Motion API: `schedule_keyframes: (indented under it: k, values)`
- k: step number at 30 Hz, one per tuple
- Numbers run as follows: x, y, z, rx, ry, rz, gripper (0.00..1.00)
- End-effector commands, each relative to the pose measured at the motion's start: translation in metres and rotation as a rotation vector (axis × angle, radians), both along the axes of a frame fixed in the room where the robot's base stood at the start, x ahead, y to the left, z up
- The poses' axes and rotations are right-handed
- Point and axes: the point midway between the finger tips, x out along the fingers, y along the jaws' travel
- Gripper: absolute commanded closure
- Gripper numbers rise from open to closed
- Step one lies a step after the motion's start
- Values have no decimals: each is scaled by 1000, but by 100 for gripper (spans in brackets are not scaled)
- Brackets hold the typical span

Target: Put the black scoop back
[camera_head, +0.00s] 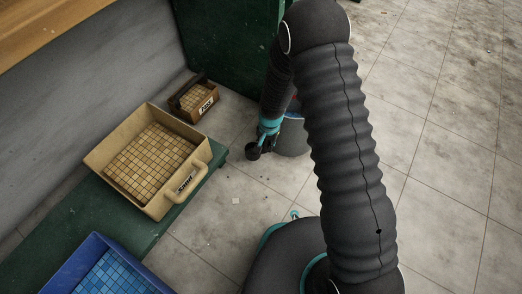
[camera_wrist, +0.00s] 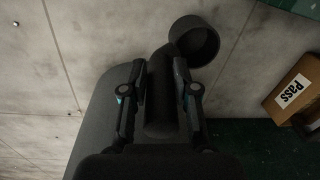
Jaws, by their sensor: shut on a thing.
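The black scoop shows in the wrist view, with its round cup (camera_wrist: 194,42) at the top and its thick handle (camera_wrist: 160,105) running down between my fingers. My gripper (camera_wrist: 161,78) is shut on the handle, one finger on each side. In the head view my gripper (camera_head: 266,142) hangs right of the green bench's end, and the scoop's cup (camera_head: 253,153) shows small and dark below it. Most of the handle is hidden there. A grey rounded container (camera_head: 293,138) stands behind my gripper, partly hidden by my arm.
A green cabinet (camera_head: 222,45) stands behind.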

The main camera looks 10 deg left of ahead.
Motion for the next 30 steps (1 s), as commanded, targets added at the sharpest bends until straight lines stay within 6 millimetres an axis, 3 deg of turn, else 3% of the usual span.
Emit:
schedule_keyframes:
  k: [5, 10, 17, 29, 30]
  values:
    - [3, 16, -10, 0, 0, 1, 100]
    - [3, 17, -20, -1, 0, -1, 100]
    - [3, 17, -50, -1, 0, -1, 100]
    - [4, 17, -54, 0, -1, 0, 100]
    - [4, 17, -53, 0, -1, 0, 63]
